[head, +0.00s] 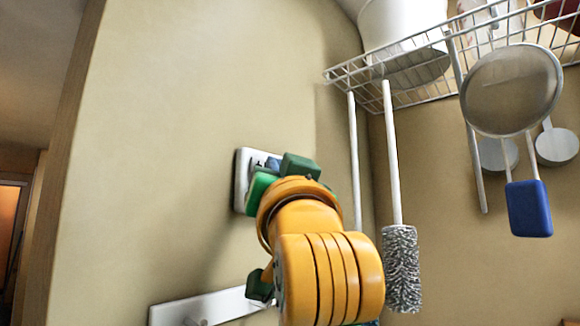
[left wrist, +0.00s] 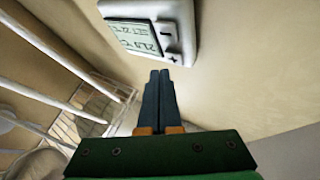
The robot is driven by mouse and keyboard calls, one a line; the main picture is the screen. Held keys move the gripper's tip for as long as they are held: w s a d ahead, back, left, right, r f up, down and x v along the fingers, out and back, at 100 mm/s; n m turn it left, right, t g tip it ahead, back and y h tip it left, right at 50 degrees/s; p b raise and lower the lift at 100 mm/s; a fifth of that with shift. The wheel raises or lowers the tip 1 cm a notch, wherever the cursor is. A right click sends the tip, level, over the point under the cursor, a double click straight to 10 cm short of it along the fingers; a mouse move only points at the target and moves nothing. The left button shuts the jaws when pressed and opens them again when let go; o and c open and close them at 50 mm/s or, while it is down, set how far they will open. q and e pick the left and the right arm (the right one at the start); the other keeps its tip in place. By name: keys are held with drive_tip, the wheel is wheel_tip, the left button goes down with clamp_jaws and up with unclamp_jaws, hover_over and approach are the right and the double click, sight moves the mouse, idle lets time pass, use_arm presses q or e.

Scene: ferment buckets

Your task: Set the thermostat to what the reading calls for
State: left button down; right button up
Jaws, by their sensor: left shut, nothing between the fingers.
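The white thermostat (head: 241,180) is fixed to the beige wall, mostly behind my left gripper in the head view. In the left wrist view the thermostat (left wrist: 187,12) is at the top, with a grey display (left wrist: 143,38) and minus and plus buttons (left wrist: 173,58) beside it. The display's larger line looks like 21.0 °C; the smaller line is too small to read surely. My left gripper (head: 273,163) is shut and empty. Its fingertips (left wrist: 160,74) are close to the plus button; I cannot tell if they touch it. My right gripper is not in view.
A white hook rail (head: 215,305) is on the wall below. To the right, a wire rack (head: 400,68) holds a white bucket (head: 385,22). The wall left of the thermostat is clear.

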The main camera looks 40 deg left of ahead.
use_arm(q)
drive_tip(key=d, duration=0.4)
drive_tip(key=shift+s+d, duration=0.2)
drive_tip(key=shift+d, duration=0.1)
drive_tip(key=shift+a, duration=0.1)
idle(2.0)
drive_tip(key=d+m+g+y, duration=0.1)
drive_tip(key=m+y, duration=0.1)
drive_tip(key=m, duration=0.1)
drive_tip(key=d+m+g+y, duration=0.1)
drive_tip(key=m+y, duration=0.1)
drive_tip(key=m, duration=0.1)
drive_tip(key=d+m+g+y+b, duration=0.1)
drive_tip(key=d+m+g, duration=0.1)
drive_tip(key=m, duration=0.2)
drive_tip(key=shift+y, duration=0.4)
drive_tip(key=shift+s+a, duration=0.1)
drive_tip(key=shift+s, duration=0.05)
